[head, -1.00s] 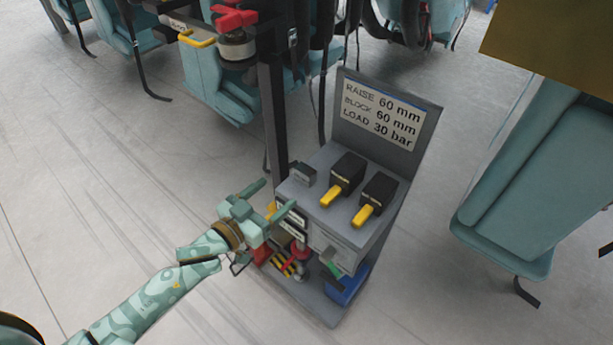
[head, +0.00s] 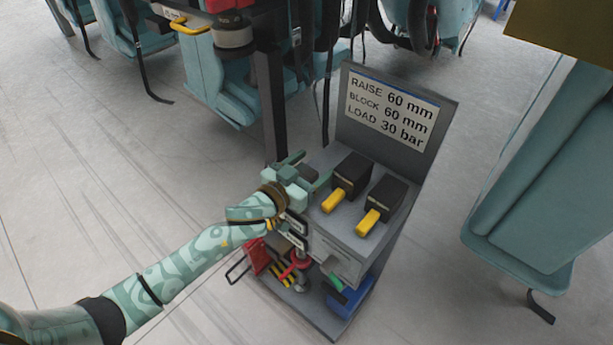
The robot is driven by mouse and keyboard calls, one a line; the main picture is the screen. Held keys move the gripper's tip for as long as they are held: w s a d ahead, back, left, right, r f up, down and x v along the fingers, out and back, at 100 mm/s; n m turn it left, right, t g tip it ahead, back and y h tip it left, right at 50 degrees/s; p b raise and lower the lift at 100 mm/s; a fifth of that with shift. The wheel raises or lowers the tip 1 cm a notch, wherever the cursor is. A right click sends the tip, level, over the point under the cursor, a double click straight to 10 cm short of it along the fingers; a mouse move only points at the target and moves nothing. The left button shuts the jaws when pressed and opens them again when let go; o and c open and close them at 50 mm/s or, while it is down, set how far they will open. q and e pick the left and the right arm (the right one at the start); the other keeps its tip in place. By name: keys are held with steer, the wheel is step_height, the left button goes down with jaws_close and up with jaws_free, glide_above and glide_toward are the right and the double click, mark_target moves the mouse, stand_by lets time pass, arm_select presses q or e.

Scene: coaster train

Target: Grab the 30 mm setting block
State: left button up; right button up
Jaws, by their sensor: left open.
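A small dark grey block (head: 309,172), the smallest of three blocks, sits at the left end of the grey cart top (head: 331,221). No size marking on it is readable; its low height fits the 30 mm setting block. My left gripper (head: 307,168) is open over that end of the cart, with its fingers on either side of the small block, which it partly hides. I cannot tell whether the fingers touch it. Two taller black blocks (head: 351,174) (head: 387,196) with yellow handles stand to its right. My right gripper is not in view.
A sign (head: 392,110) stands at the back of the cart, reading raise 60 mm, block 60 mm, load 30 bar. A dark post (head: 270,105) rises just behind my left gripper. Red and blue items fill the lower shelf. Teal seats (head: 525,185) stand at the right.

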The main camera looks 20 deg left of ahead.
arm_select(q)
steer(key=c, duration=1.4)
steer(key=shift+r, duration=0.15)
